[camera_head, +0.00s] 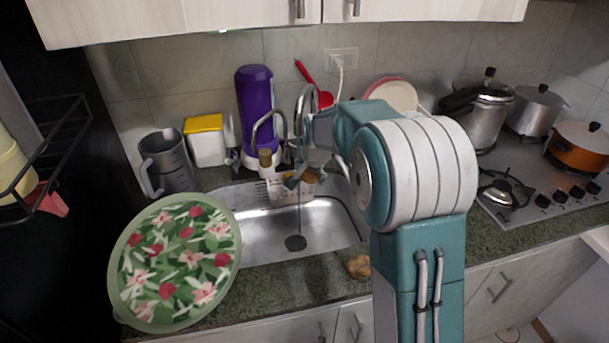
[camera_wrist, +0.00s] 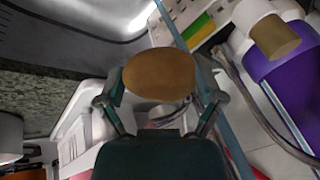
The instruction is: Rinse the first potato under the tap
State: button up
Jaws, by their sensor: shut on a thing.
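My gripper (camera_wrist: 158,92) is shut on a brown oval potato (camera_wrist: 158,75), one finger on each side of it in the wrist view. In the head view my gripper (camera_head: 302,180) is above the back of the steel sink (camera_head: 265,225), by the chrome tap (camera_head: 303,98), and my arm hides part of it. A thin bluish stream of water (camera_head: 299,212) drops to the drain. In the wrist view the stream (camera_wrist: 236,142) passes close to the potato; I cannot tell whether it touches it. A second potato (camera_head: 359,267) lies on the counter in front of the sink.
A round floral tray (camera_head: 178,262) covers the counter left of the sink. A grey jug (camera_head: 165,165), a white-and-yellow box (camera_head: 206,142) and a purple dispenser (camera_head: 256,105) stand behind. Pots and a stove (camera_head: 535,190) are at the right. The sink basin's front is clear.

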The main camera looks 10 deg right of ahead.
jog(key=s+d, duration=0.1)
jog(key=s, duration=0.7)
jog(key=shift+d, duration=0.2)
dwell(0.6)
dwell(1.1)
jog(key=s+r, duration=0.4)
jog(key=shift+s+d, duration=0.4)
dwell(0.7)
